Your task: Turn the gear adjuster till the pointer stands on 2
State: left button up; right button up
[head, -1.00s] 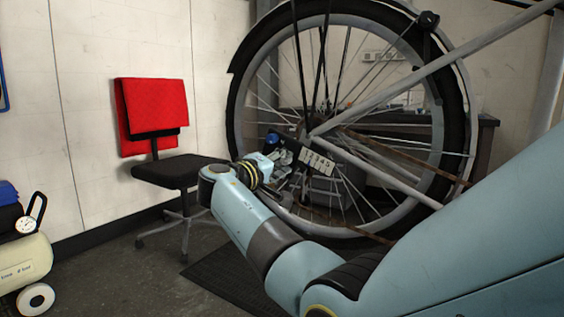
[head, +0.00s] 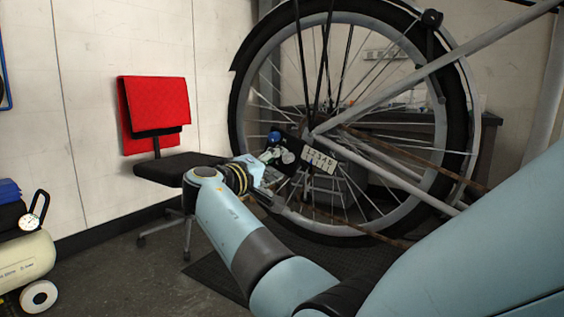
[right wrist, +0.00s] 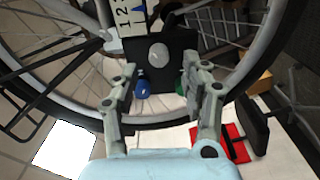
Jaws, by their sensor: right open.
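The number plate (head: 319,161), white with black digits 1 to 5, sits by the wheel hub in the head view; part of it (right wrist: 131,18) shows at the top of the right wrist view. A black panel (right wrist: 176,43) beside it carries a white round knob (right wrist: 157,53), a blue knob (right wrist: 141,88) and a green knob (right wrist: 182,88). I cannot tell which knob is the gear adjuster, nor which digit the pointer stands on. My right gripper (right wrist: 158,70) is open, its fingers either side of the knobs in the picture, holding nothing. My left gripper is not in view.
The large wheel (head: 463,105) and its spokes stand close around the panel. A grey frame tube (head: 440,75) crosses above right. A chair with a red cloth (head: 158,105) stands behind left, and a compressor (head: 25,262) at far left. Floor between them is clear.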

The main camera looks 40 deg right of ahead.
jog(key=v, duration=0.4)
jog(key=shift+f, duration=0.1)
dwell(0.3)
